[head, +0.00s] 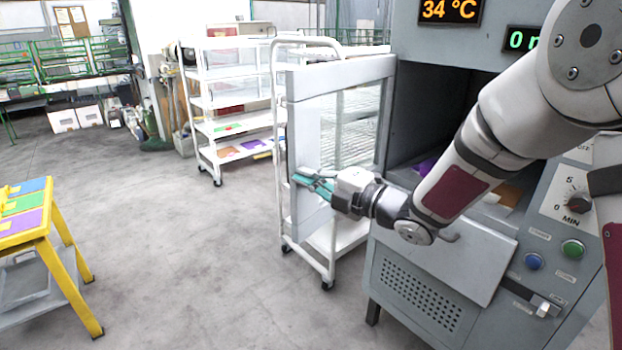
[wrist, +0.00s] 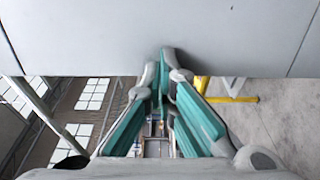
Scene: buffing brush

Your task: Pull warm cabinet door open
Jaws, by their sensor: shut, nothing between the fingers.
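The warm cabinet (head: 440,90) is a grey unit at the right in the head view. Its door (head: 340,77), a pale grey frame with a glass pane, stands swung wide open to the left of the dark opening. My gripper (head: 302,180) is shut and empty at the lower part of the door, by its free edge. In the wrist view the closed teal fingers (wrist: 167,68) overlap the edge of a flat grey panel (wrist: 160,35), which seems to be the door. I cannot tell whether they touch it. No door handle is clearly visible.
A white wheeled rack (head: 328,268) stands close behind the door. Another white shelf cart (head: 235,128) is farther back. A yellow stand (head: 45,236) with coloured panels is at the left. The concrete floor between them is clear.

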